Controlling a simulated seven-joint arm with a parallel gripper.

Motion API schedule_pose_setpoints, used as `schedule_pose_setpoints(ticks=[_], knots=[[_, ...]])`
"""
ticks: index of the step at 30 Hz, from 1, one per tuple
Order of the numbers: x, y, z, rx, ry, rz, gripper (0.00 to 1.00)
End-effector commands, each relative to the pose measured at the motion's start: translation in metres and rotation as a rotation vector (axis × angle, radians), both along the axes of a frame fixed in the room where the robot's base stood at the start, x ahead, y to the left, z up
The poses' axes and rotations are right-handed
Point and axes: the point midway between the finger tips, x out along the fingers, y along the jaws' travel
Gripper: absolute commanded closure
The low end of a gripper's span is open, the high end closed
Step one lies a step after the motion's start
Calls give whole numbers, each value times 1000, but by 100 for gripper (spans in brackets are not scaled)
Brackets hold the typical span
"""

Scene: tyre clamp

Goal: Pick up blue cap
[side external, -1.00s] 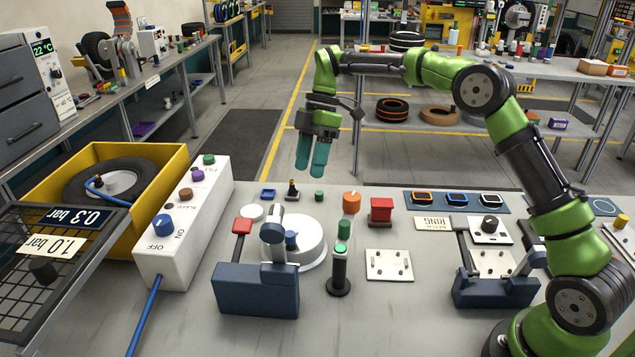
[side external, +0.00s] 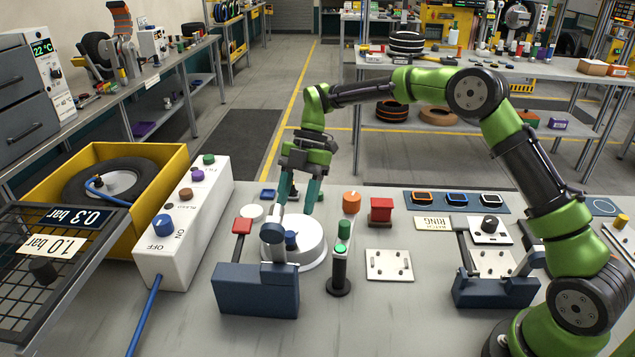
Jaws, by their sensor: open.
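A small dark blue cap (side external: 291,240) shows on the round white base (side external: 310,245), partly behind the grey post of the blue clamp (side external: 256,290). Another small, flat blue piece (side external: 267,193) lies on the bench farther back; I cannot tell exactly what it is. My gripper (side external: 295,211) points down with its teal fingers spread and nothing visibly held. Its fingertips appear just above and behind the blue cap in the picture; the exact height is unclear.
A black stand with a green top (side external: 342,250) and an orange-topped post (side external: 351,203) are right of the white base. A red-handled lever (side external: 242,228) is to the left. A white control box (side external: 184,225) stands farther left. Bare bench lies in front.

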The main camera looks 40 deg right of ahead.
Motion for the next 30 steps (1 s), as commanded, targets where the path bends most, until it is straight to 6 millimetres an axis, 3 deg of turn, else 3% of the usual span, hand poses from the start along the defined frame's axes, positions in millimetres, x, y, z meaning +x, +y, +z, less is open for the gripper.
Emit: schedule_pose_setpoints(ticks=[8, 15, 24, 26, 30], knots=[[-7, 11, -19, -2, 4, 1, 45], [-17, 28, -48, 0, 4, 0, 45], [-17, 30, -53, -1, 0, -2, 45], [-17, 30, -53, -1, 0, -2, 51], [-17, 30, -53, -1, -1, -1, 73]])
